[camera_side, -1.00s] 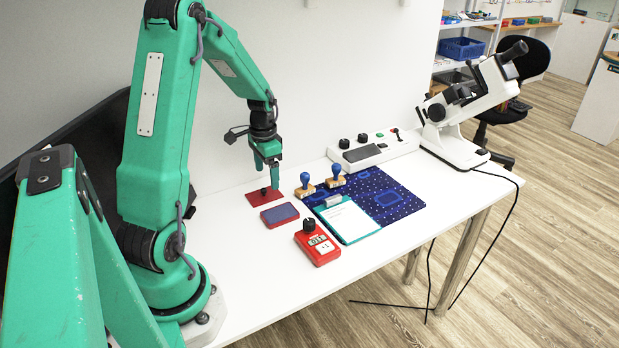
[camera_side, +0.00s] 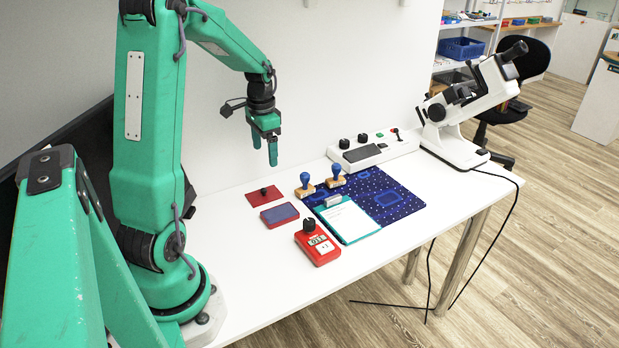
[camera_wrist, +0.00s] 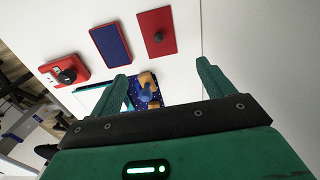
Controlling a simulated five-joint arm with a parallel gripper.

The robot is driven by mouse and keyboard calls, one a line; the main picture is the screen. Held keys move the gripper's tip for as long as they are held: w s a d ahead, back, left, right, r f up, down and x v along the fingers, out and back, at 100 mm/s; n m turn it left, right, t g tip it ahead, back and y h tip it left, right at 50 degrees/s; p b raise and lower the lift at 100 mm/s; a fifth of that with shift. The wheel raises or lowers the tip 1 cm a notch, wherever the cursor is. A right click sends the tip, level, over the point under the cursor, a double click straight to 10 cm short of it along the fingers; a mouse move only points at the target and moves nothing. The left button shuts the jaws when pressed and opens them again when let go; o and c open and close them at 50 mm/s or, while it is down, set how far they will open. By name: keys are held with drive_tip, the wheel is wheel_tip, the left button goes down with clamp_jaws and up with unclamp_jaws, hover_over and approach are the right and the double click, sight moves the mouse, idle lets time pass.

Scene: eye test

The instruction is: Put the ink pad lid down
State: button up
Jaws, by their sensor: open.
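The red ink pad lid (camera_side: 260,197) with a dark knob lies flat on the white table. It also shows in the wrist view (camera_wrist: 164,26). The ink pad (camera_side: 279,215), a red tray with a blue pad, lies uncovered beside the lid, a small gap between them; it shows in the wrist view too (camera_wrist: 110,46). My gripper (camera_side: 265,152) is open and empty, above the table and clear of the lid. Its two green fingers show in the wrist view (camera_wrist: 162,72), apart, with no lid between them.
Two blue-handled stamps (camera_side: 337,176) stand on the dark blue mat (camera_side: 405,203), by a clipboard with paper (camera_side: 349,222). A red counter device (camera_side: 317,245) stands in front. A white control box (camera_side: 372,150) and a white microscope (camera_side: 462,115) stand behind and right. The front left table is clear.

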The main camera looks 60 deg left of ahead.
drive_tip(key=d+r+t+y, duration=0.1)
drive_tip(key=d+r, duration=0.4)
drive_tip(key=d, duration=0.2)
drive_tip(key=d+r+t, duration=0.1)
drive_tip(key=d+r, duration=0.3)
drive_tip(key=d, duration=0.3)
drive_tip(key=s+d+r+t+h, duration=0.1)
drive_tip(key=s+d+r+t, duration=0.2)
drive_tip(key=s+d, duration=0.6)
drive_tip(key=d, duration=0.3)
drive_tip(key=shift+d+t, duration=0.25)
drive_tip(key=shift+t, duration=0.05)
